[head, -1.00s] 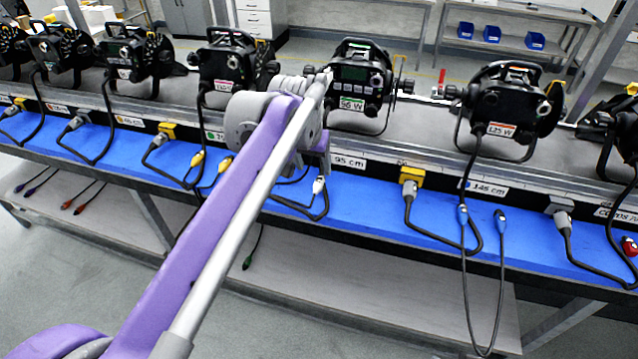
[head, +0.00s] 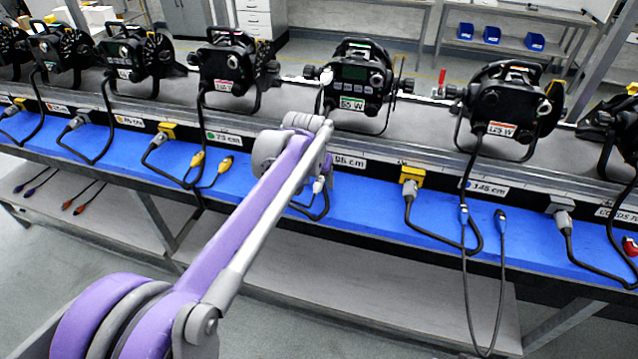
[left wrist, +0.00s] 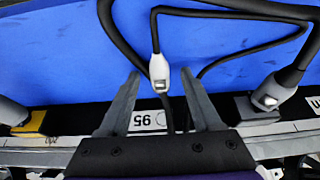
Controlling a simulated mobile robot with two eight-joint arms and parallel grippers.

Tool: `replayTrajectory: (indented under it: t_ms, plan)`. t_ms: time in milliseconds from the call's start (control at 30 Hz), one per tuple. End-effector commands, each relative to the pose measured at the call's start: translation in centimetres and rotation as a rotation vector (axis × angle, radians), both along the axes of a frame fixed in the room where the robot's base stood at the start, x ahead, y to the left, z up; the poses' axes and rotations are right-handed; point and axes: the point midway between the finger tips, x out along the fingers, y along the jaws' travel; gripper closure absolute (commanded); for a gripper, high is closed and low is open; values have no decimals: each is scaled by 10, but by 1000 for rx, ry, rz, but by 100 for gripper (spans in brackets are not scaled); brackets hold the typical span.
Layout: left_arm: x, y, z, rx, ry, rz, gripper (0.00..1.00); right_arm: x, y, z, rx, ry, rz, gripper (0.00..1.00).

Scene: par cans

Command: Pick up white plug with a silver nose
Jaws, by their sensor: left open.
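A white plug with a silver nose (left wrist: 160,75) hangs on a black cable in the left wrist view. Its nose points toward my gripper. My left gripper (left wrist: 160,85) is open, with one finger on each side of the plug and a gap to both. In the head view the same plug (head: 318,186) shows just beyond the end of my left arm, over the blue bench top, near the 95 cm label. My arm hides most of the gripper there. My right gripper is not in view.
A yellow connector (left wrist: 30,122) is at the left. Other cables hang nearby.

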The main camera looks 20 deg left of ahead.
Motion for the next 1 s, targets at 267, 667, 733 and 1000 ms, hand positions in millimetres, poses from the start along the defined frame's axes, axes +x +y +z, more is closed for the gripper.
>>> replayTrajectory:
  t_ms: [267,667,733,1000]
  plan:
    - [0,0,0,0,0,0,62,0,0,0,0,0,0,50]
    - [0,0,1,0,0,0,100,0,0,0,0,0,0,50]
    - [0,0,1,0,0,0,100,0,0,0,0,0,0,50]
    - [0,0,15,0,0,0,100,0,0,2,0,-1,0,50]
